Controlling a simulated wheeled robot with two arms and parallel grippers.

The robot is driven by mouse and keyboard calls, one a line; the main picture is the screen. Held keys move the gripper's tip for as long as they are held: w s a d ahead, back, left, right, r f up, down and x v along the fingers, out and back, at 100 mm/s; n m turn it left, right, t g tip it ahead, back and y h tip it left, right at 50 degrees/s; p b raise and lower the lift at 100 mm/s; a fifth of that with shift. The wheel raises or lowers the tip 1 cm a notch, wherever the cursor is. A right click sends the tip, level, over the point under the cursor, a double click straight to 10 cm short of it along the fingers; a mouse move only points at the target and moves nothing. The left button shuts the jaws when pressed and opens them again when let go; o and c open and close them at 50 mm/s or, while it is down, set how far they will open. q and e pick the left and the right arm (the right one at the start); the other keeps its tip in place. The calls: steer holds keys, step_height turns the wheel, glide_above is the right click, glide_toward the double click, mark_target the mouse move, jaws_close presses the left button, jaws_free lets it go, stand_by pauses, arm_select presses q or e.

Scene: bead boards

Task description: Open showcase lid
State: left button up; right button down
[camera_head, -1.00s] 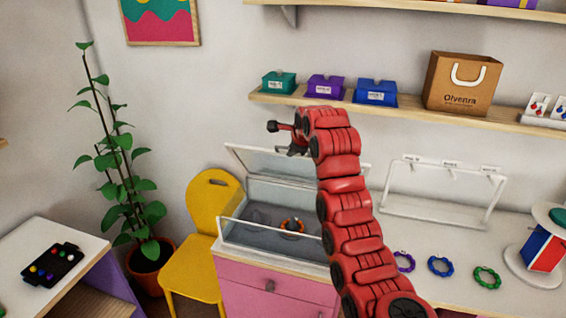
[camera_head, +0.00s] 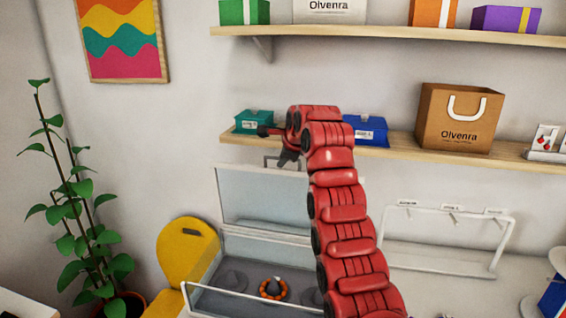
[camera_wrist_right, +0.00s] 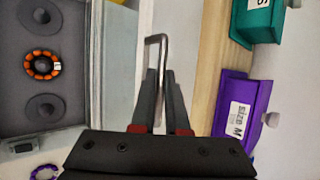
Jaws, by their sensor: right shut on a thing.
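The showcase lid (camera_head: 255,198) is a clear panel with a pale frame, raised and standing steeply at the back of the showcase (camera_head: 232,304). The lid's metal handle (camera_head: 268,161) is at its top edge and also shows in the right wrist view (camera_wrist_right: 154,40). My right gripper (camera_head: 287,157) is at that top edge; in the wrist view its fingers (camera_wrist_right: 160,84) are closed around the handle. My red right arm hides the right part of lid and showcase. An orange bead bracelet (camera_head: 273,288) lies inside. My left gripper is out of view.
A wall shelf (camera_head: 400,148) is close behind the gripper, with a teal box (camera_head: 253,121), a blue box (camera_head: 367,131) and a paper bag (camera_head: 458,117). A purple box (camera_wrist_right: 240,108) shows in the wrist view. A white rack (camera_head: 440,262) stands right of the arm.

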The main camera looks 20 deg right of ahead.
steer(key=shift+f, duration=0.15)
steer(key=c, duration=0.9)
jaws_free()
steer(key=shift+c, duration=0.2)
steer(key=shift+s+a, duration=0.1)
steer(key=shift+s, duration=0.1)
